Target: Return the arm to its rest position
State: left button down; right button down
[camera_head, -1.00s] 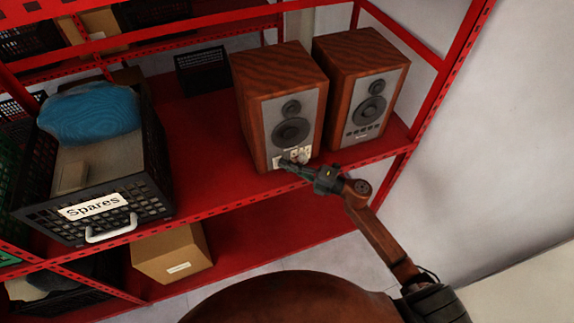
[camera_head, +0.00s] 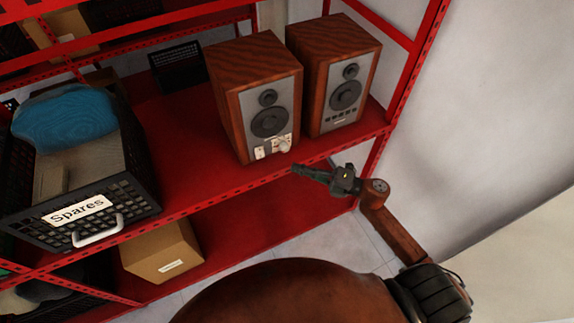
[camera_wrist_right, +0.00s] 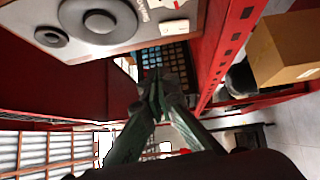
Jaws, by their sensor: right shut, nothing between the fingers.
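My right gripper (camera_head: 297,169) is shut and empty, in front of the red shelf's front edge, just below and right of the left wooden speaker (camera_head: 258,100). In the right wrist view its fingers (camera_wrist_right: 155,92) are together with nothing between them, and the speaker's grey front panel (camera_wrist_right: 95,25) shows at top left. The left speaker has a small panel with switches and a pale knob (camera_head: 284,145) at its lower front. A gap shows between my gripper and the speaker. My left gripper is in neither view now.
A second wooden speaker (camera_head: 340,75) stands to the right on the red shelf (camera_head: 185,135). A black crate labelled Spares (camera_head: 125,190) holds a blue item (camera_head: 65,117). A cardboard box (camera_head: 160,250) sits on the lower level. Open space lies right of the shelf, before the wall (camera_head: 480,130).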

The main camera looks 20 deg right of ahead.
jog(key=shift+s+d, duration=0.15)
jog(key=shift+d, duration=0.1)
dwell(0.4)
